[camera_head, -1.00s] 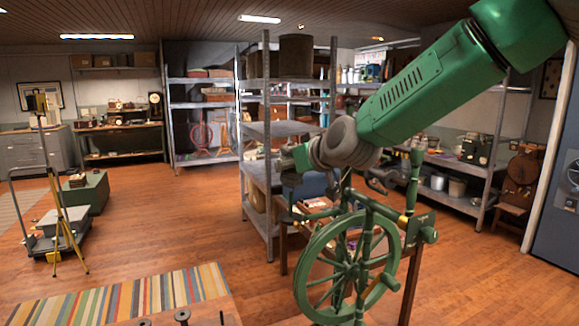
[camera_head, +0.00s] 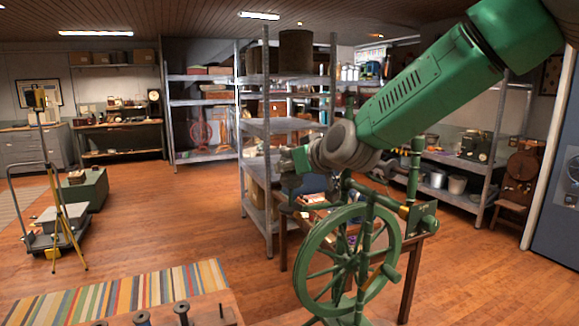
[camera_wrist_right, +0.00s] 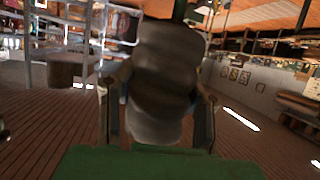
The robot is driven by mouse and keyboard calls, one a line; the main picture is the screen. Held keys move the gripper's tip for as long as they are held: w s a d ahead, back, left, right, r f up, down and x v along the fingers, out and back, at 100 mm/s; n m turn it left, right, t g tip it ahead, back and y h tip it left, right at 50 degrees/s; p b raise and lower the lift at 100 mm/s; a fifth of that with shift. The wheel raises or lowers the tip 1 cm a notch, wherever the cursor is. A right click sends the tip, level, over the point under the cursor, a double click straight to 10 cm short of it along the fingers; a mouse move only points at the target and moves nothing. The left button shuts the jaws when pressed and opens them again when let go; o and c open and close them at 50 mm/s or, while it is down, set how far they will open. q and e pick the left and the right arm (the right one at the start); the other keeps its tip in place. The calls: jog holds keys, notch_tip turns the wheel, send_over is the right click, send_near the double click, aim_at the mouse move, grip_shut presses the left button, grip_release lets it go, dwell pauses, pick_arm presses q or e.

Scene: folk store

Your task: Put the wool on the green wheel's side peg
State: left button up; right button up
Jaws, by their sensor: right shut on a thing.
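My right arm comes in from the upper right and ends in a grey rounded mass above the wheel. I cannot tell wool from wrist there. In the right wrist view my right gripper (camera_wrist_right: 158,112) has a finger on each side of a dark grey, blurred bundle, which appears to be the wool (camera_wrist_right: 163,75), and is shut on it. My left gripper is not in view.
Metal shelves (camera_head: 268,128) stand behind the wheel, and a wooden table (camera_head: 407,262) sits close at its back. Several spools (camera_head: 181,312) stand on a surface at the front edge. A tripod (camera_head: 66,225) stands further left.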

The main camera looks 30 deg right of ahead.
aim_at(297, 182)
jog(key=shift+f+b, duration=1.45)
jog(key=shift+f, duration=0.75)
jog(key=o, duration=1)
jog(key=shift+s+r, duration=0.1)
jog(key=v, duration=0.7)
jog(key=shift+s, duration=0.15)
